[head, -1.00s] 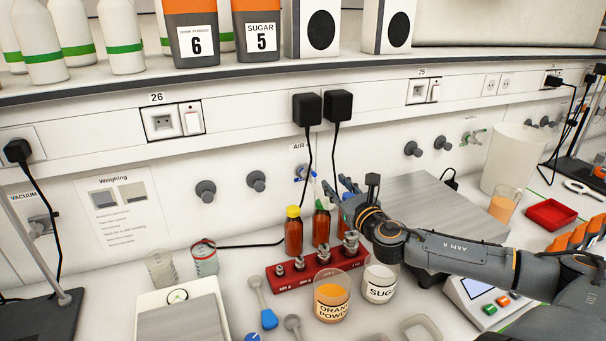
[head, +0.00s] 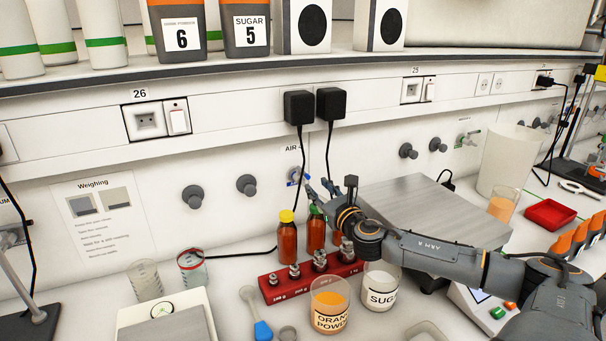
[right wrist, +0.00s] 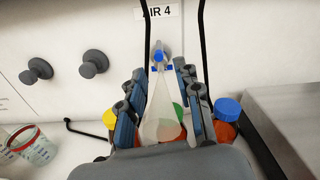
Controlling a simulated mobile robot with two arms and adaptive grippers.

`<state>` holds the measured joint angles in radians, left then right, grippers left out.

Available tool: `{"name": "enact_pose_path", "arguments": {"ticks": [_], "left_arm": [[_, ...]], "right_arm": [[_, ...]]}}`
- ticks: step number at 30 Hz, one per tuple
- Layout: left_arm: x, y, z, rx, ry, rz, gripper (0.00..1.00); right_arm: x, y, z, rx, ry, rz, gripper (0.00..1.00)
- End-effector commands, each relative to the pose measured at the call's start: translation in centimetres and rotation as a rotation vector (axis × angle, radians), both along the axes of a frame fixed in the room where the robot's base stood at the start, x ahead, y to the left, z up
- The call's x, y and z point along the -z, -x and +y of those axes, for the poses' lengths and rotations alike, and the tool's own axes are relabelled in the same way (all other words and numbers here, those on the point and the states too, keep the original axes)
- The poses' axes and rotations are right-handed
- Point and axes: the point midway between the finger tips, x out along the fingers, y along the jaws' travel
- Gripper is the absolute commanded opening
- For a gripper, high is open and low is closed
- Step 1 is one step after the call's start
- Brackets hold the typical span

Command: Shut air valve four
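Air valve four (head: 293,177) is a small tap with blue parts on the back wall under the "AIR" label. In the right wrist view the valve (right wrist: 158,57) sits below the "AIR 4" label (right wrist: 158,12), with a short blue bar across it. Whether it is open or shut I cannot tell. My right gripper (head: 318,188) is close to the valve in the head view. In the right wrist view my right gripper (right wrist: 160,80) is open, its fingers on either side with the valve ahead between them. No contact with the valve is visible. My left gripper is not in view.
Bottles with yellow (head: 287,238) and green caps stand below the valve, behind a red weight rack (head: 310,280). Black cables hang from two plugs (head: 299,107) beside the valve. A grey metal box (head: 410,205) stands right.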

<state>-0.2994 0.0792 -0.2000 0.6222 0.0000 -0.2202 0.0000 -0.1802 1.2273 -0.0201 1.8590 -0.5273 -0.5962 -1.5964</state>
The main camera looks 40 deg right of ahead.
Motion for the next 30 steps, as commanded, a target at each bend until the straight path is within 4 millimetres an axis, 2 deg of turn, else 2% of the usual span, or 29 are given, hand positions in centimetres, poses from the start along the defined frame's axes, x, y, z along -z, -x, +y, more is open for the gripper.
{"name": "enact_pose_path", "arguments": {"ticks": [21, 30], "left_arm": [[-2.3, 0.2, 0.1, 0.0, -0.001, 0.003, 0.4], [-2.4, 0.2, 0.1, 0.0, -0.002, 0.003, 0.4]], "right_arm": [[-0.2, -8.6, -2.7, 0.001, -0.003, -0.002, 0.33], [0.0, -9.7, -2.9, -0.003, 0.0, 0.001, 0.33]]}}
